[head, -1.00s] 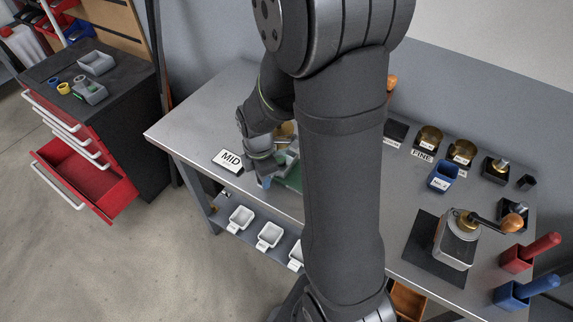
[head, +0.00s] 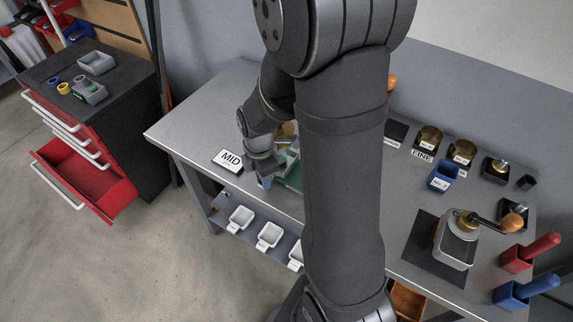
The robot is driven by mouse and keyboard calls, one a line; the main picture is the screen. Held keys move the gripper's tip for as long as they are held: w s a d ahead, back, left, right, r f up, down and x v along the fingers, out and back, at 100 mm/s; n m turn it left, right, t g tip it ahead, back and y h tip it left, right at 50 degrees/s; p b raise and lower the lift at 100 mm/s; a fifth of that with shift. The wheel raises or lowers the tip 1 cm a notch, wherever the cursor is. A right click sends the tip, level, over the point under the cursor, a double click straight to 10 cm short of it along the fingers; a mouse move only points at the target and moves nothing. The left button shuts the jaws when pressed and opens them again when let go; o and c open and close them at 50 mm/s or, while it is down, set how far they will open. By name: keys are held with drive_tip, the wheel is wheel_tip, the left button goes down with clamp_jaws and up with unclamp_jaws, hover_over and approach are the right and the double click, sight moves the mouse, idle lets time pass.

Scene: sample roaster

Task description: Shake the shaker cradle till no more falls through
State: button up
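My gripper (head: 264,174) is low over the table's left part, beside the MID sign, at a grey and green piece of equipment (head: 292,175) that I take to be the shaker cradle. Only a corner of this piece shows; my arm hides the rest. A brass-coloured thing (head: 285,130) shows just behind the gripper. The fingertips are too small and covered to tell whether they are closed on anything. Whether anything falls through cannot be seen.
The MID sign (head: 229,159) lies left of the gripper. White trays (head: 269,235) sit on the lower shelf. At right are a blue cup (head: 444,176), brass sieves (head: 430,138), a hand grinder (head: 457,240) on a dark mat, and red (head: 517,258) and blue (head: 512,294) holders. The table's left end is clear.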

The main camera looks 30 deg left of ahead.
sight(280, 152)
drive_tip(key=shift+a, duration=0.3)
drive_tip(key=shift+d, duration=1.4)
drive_tip(key=o, duration=1)
drive_tip(key=shift+c, duration=0.2)
wheel_tip(280, 152, up, 8)
